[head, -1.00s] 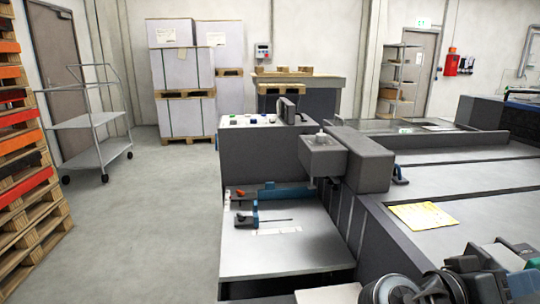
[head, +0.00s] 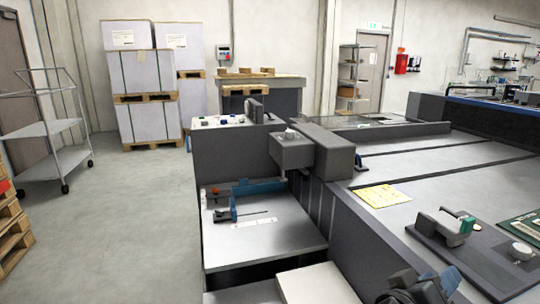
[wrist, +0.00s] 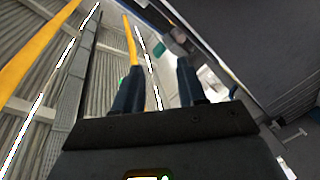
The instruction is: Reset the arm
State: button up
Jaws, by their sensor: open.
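My gripper (wrist: 159,66) shows in the wrist view with its two dark blue fingers apart and nothing between them. The wrist view is tilted, with ribbed grey surfaces and yellow bars beyond the fingers on the left. In the head view, a dark part of my arm with a blue piece shows at the bottom edge, right of the middle. It is cut off by the frame, and I cannot make out the fingertips there.
A long grey machine (head: 445,165) fills the right side, with a yellow sheet (head: 382,196) on top. A wheeled cart (head: 50,150) and wrapped pallet stacks (head: 148,85) stand behind.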

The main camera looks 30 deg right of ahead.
jog(key=s+a+f+n+t+y+p, duration=0.2)
jog(key=s+a+f+n+t+y, duration=0.1)
jog(key=a+f+n+t+y, duration=0.4)
jog(key=s+a+f+n+t+y+p, duration=0.2)
jog(key=s+a+t+y, duration=0.15)
jog(key=a, duration=0.55)
jog(key=s+a+r+t+y+p, duration=0.1)
jog(key=s+a+r+t+y, duration=0.1)
jog(key=s+r, duration=0.4)
jog(key=s+a+r+m+t+y+p, duration=0.1)
jog(key=s+a+r+t+y+p, duration=0.1)
jog(key=s+a+r+y, duration=0.2)
jog(key=shift+s+a+r, duration=0.65)
jog(key=shift+s+r, duration=0.5)
jog(key=shift+r, duration=0.3)
jog(key=shift+y, duration=0.25)
